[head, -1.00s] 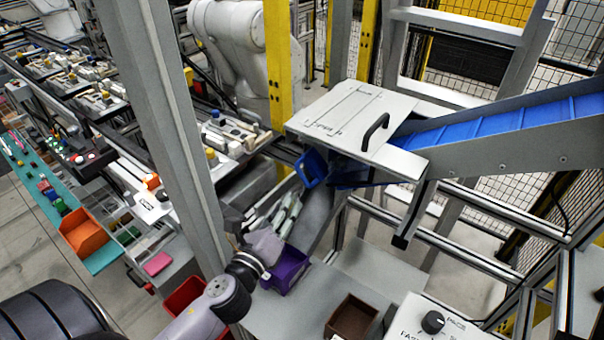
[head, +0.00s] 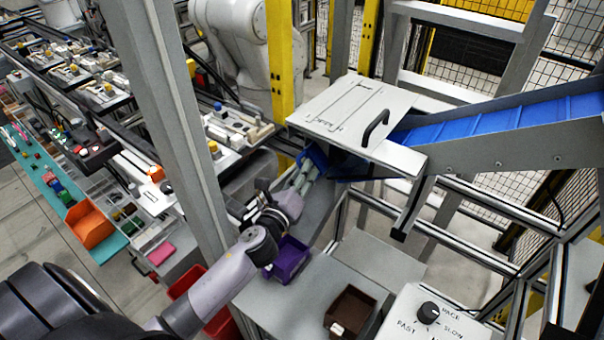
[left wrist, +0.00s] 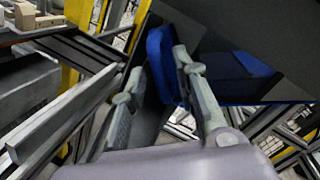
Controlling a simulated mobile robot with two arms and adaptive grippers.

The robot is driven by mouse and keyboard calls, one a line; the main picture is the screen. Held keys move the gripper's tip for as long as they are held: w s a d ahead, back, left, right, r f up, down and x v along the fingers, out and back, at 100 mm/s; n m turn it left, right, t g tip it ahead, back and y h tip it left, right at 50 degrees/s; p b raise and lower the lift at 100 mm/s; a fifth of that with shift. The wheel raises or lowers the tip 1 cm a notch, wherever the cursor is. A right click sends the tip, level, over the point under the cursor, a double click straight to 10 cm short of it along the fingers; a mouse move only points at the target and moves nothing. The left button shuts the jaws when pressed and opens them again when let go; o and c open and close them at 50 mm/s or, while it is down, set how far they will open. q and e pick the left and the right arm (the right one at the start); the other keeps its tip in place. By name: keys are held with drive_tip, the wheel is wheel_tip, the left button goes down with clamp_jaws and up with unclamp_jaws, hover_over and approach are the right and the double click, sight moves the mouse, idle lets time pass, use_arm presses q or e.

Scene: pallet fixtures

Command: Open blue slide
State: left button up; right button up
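The blue slide shows a raised blue handle-like end (head: 314,158) at the left underside of the white-topped chute in the head view. In the left wrist view this blue end (left wrist: 159,58) stands ahead of and between the fingertips. My left gripper (head: 307,174) reaches up to it from the lower left, and its fingers also show in the left wrist view (left wrist: 158,72). They are apart, with a gap beside the blue end on the left. The right fingertip looks close to it; I cannot tell whether it touches. My right gripper is not in view.
A white cover with a black handle (head: 376,127) tops the chute. A blue conveyor (head: 500,118) comes in from the right. A purple bin (head: 288,260) and brown bin (head: 351,311) stand on the grey table (head: 290,310). A grey post (head: 165,110) stands left of my arm.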

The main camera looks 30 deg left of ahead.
use_arm(q)
clamp_jaws()
idle(0.6)
